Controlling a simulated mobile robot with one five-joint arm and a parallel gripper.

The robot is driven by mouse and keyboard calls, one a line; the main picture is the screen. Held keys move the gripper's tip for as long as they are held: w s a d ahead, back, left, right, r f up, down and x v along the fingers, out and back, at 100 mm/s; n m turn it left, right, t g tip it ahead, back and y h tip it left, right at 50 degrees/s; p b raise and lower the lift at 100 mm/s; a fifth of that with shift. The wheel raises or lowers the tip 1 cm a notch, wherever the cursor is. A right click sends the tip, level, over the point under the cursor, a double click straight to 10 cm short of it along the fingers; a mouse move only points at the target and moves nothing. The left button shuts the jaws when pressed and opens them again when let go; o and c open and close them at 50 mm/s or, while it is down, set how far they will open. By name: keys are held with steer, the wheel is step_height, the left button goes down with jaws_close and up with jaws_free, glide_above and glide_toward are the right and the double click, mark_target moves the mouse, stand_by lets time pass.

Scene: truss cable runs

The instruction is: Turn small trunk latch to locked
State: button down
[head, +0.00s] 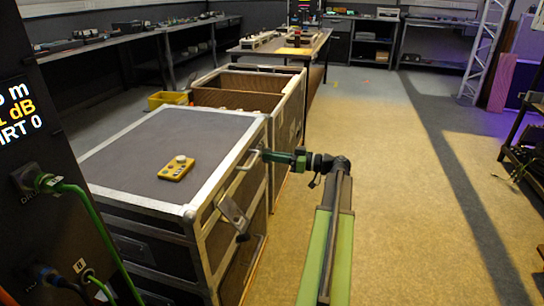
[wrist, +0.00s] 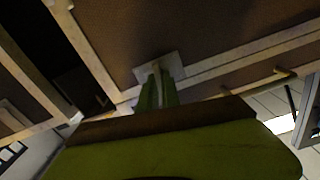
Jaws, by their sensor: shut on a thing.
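The near trunk (head: 172,150) is a grey-topped flight case with metal edges. My gripper (head: 264,154) reaches in from the right to the upper part of its right side, near the far corner. In the wrist view the green fingers (wrist: 157,92) are closed together at a pale square plate, the latch (wrist: 172,66), on a brown panel. They are shut on the latch's small turning part, which they mostly hide. Whether the latch is turned to locked cannot be told. Another metal fitting (head: 233,214) hangs on the same side, nearer the camera.
A yellow device (head: 176,168) with a pale knob lies on the trunk lid. An open brown-lined case (head: 246,91) stands right behind. A dark panel (head: 50,150) with green cables is at the left. The floor (head: 400,200) to the right is clear.

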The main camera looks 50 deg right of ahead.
steer(key=shift+f+n, duration=0.1)
steer(key=shift+n, duration=0.8)
steer(key=c, duration=1.6)
jaws_free()
steer(key=shift+o, duration=0.2)
steer(key=v, duration=1.7)
steer(key=shift+s, duration=0.25)
steer(key=shift+f, duration=0.1)
